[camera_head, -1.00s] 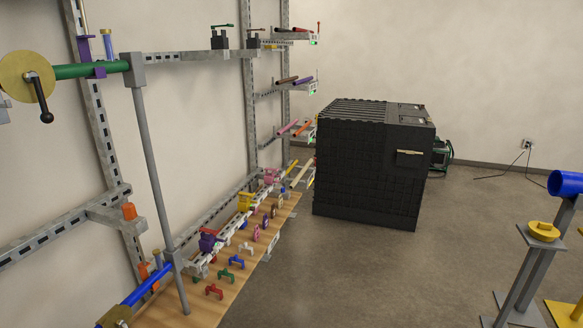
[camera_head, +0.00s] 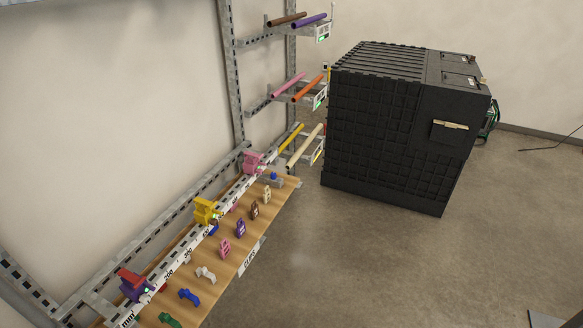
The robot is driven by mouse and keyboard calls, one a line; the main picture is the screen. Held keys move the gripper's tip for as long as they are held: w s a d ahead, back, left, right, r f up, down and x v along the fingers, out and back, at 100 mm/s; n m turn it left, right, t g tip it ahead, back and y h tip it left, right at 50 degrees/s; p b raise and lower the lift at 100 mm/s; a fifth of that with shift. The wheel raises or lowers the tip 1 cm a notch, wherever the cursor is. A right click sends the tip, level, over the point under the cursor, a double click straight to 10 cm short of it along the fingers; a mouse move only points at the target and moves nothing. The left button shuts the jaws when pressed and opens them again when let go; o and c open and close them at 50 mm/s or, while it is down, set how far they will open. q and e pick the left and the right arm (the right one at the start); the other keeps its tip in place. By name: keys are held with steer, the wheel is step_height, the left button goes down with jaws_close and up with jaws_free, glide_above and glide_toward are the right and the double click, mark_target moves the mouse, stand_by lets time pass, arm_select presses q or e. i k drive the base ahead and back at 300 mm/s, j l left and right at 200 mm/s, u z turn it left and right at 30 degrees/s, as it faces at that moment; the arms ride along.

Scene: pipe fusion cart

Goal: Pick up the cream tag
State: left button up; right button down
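The cream tag (camera_head: 266,194) stands on the wooden shelf (camera_head: 213,262), toward its far end. It is the farthest in a row with a brown tag (camera_head: 254,210), a purple tag (camera_head: 240,228) and a pink tag (camera_head: 225,250). It looks upright and small, and nothing covers it. Neither of my grippers shows in the head view.
Clips in white (camera_head: 205,274), blue (camera_head: 189,297) and green (camera_head: 170,320) lie nearer on the shelf. A ruled rail with a yellow clamp (camera_head: 206,211) runs behind the tags. A black crate (camera_head: 400,130) stands to the right, with open floor before it.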

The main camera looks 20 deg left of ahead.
mark_target(267, 196)
steer(key=i+u, duration=0.15)
steer(key=i, duration=0.35)
steer(key=i+l+u, duration=0.15)
steer(key=i, duration=0.35)
steer(key=i+l+u, duration=0.15)
steer(key=i, duration=0.35)
steer(key=i+l+u, duration=0.15)
steer(key=i, duration=0.3)
steer(key=l, duration=0.1)
